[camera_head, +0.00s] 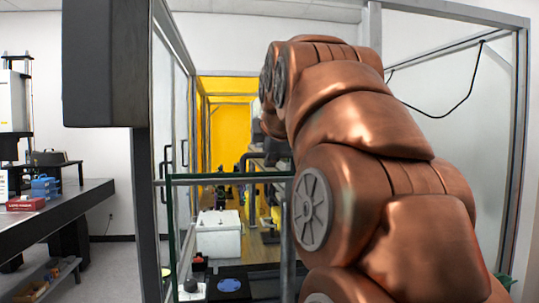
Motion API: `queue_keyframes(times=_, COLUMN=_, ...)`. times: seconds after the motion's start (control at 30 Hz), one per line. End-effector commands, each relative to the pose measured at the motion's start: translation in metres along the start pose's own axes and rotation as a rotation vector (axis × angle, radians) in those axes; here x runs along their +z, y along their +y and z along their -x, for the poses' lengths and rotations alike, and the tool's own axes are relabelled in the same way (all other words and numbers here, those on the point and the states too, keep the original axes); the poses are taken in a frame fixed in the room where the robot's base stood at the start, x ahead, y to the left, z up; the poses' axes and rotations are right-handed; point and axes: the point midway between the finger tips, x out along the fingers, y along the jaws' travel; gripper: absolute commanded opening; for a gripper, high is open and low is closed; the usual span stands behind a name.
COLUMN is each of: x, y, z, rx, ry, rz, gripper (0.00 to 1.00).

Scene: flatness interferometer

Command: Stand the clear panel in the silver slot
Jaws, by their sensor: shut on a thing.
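My copper-coloured arm fills the middle and right of the head view, and its far end reaches back toward the yellow-lit enclosure. My gripper cannot be made out at that end. A thin green-edged outline (230,177), with a level top and an upright left side, stands in front of the enclosure. It looks like the edge of a clear sheet, but I cannot tell whether it is the clear panel or whether my gripper touches it. Its right part is behind my arm. I cannot identify the silver slot.
A metal-framed enclosure with a yellow back wall (231,120) lies ahead. Inside are a white box (218,234) and a black plate with a blue disc (229,285). A grey post (287,255) stands near my arm. A dark bench (60,207) is at left.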

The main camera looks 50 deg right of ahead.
Motion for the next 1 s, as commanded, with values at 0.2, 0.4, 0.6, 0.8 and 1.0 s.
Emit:
queue_keyframes(times=0.2, x=0.0, y=-0.004, z=-0.002, rx=0.006, ry=0.0, rz=0.0, gripper=0.0)
queue_keyframes(times=0.4, x=0.0, y=-0.004, z=-0.002, rx=0.006, ry=0.0, rz=0.0, gripper=0.28)
queue_keyframes(times=0.6, x=0.0, y=-0.005, z=-0.003, rx=0.003, ry=0.0, rz=0.0, gripper=0.42)
queue_keyframes(times=0.8, x=0.0, y=-0.006, z=-0.003, rx=0.001, ry=0.0, rz=0.0, gripper=0.42)
queue_keyframes(times=1.0, x=0.0, y=-0.005, z=0.01, rx=0.003, ry=0.0, rz=0.0, gripper=0.42)
